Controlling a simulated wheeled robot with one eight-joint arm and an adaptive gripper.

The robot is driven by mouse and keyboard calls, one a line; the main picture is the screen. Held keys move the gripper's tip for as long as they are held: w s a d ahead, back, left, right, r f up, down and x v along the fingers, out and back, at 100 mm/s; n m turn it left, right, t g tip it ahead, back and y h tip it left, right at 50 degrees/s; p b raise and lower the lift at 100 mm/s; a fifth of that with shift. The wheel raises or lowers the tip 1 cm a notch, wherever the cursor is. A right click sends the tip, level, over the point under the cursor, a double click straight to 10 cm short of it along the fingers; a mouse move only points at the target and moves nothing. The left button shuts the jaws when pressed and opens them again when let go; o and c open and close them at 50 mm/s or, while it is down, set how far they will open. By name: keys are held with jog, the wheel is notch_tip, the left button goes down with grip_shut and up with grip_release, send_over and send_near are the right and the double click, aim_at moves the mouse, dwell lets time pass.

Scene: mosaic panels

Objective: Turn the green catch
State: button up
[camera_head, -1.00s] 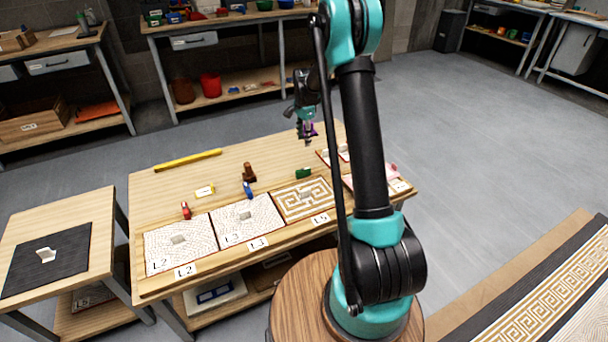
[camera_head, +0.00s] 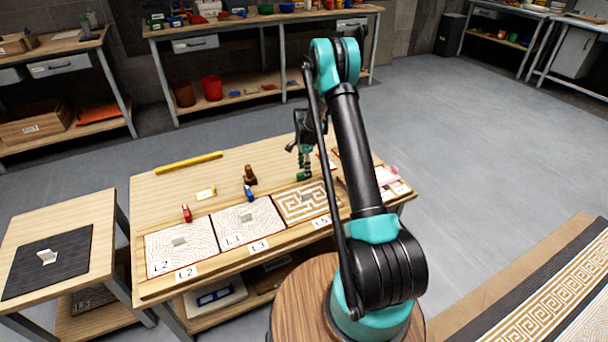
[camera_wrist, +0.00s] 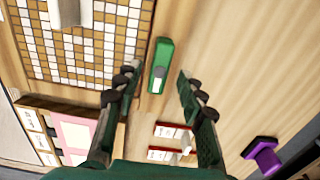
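The green catch (camera_wrist: 161,58) is a small green block with a grey pin and a pale label. It lies on the wooden table beside the brown-and-white mosaic panel (camera_wrist: 88,38). In the wrist view it sits between my two spread fingertips, just ahead of them, with a gap on both sides. My gripper (camera_wrist: 159,75) is open and empty, pointing down over the catch. In the head view my gripper (camera_head: 302,163) is right above the green catch (camera_head: 304,177), partly covering it. I cannot tell the exact height left between them.
A red catch (camera_head: 187,213) and a blue catch (camera_head: 248,193) stand by the other panels. A brown stamp-like piece (camera_head: 250,174) is behind them. A purple piece (camera_wrist: 263,155) lies right in the wrist view. Small red-edged labelled blocks (camera_wrist: 172,131) lie near my fingers.

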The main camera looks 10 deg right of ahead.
jog(key=shift+f, duration=1.9)
jog(key=shift+c, duration=0.4)
grip_shut()
